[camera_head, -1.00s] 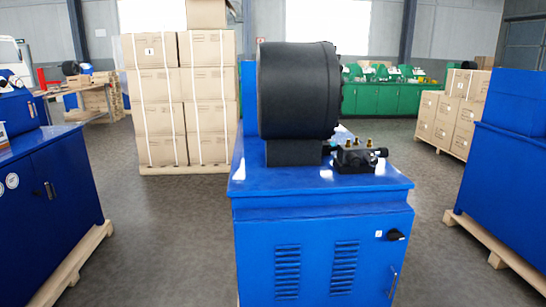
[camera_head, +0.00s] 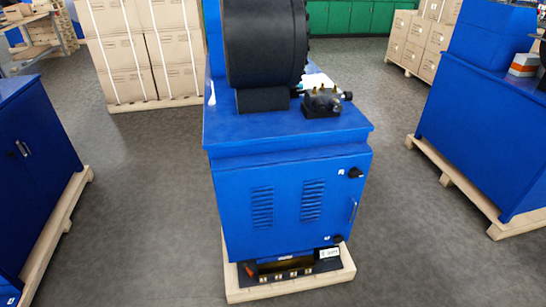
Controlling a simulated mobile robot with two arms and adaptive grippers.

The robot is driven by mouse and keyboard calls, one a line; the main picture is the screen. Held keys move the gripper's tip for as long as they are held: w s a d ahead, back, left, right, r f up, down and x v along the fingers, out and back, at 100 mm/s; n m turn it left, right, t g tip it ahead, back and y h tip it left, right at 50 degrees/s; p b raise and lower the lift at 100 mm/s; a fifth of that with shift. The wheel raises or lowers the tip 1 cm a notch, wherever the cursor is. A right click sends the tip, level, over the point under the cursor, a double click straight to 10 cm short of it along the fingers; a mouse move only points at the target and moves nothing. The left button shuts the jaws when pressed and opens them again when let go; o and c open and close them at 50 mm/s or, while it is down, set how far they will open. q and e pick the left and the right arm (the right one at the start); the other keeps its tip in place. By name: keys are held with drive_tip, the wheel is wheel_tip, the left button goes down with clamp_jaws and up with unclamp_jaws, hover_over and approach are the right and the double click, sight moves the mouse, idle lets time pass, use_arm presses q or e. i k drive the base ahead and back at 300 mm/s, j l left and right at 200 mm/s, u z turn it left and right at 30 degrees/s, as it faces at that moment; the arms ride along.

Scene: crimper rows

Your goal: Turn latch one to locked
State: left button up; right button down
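A blue machine cabinet (camera_head: 290,190) stands in the middle with a black drum-shaped head (camera_head: 266,45) on top. A black rotary latch (camera_head: 355,172) sits at the upper right of its front door, beside a small white label. A second black knob (camera_head: 338,239) sits at the lower right of the front, also by a small label. The labels are too small to read, so I cannot tell which is latch one or how each is set. A thin upright handle (camera_head: 352,211) is between them. Neither of my grippers is in view.
The cabinet stands on a wooden pallet (camera_head: 290,290). Other blue cabinets stand on pallets at the left (camera_head: 40,160) and right (camera_head: 480,130). Stacked cartons (camera_head: 140,50) are behind. The grey floor (camera_head: 150,230) in front and on both sides is clear.

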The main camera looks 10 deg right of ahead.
sight(337, 239)
drive_tip(key=i+l+z, duration=0.15)
drive_tip(key=z, duration=0.25)
drive_tip(key=i+z, duration=0.25)
drive_tip(key=z, duration=0.2)
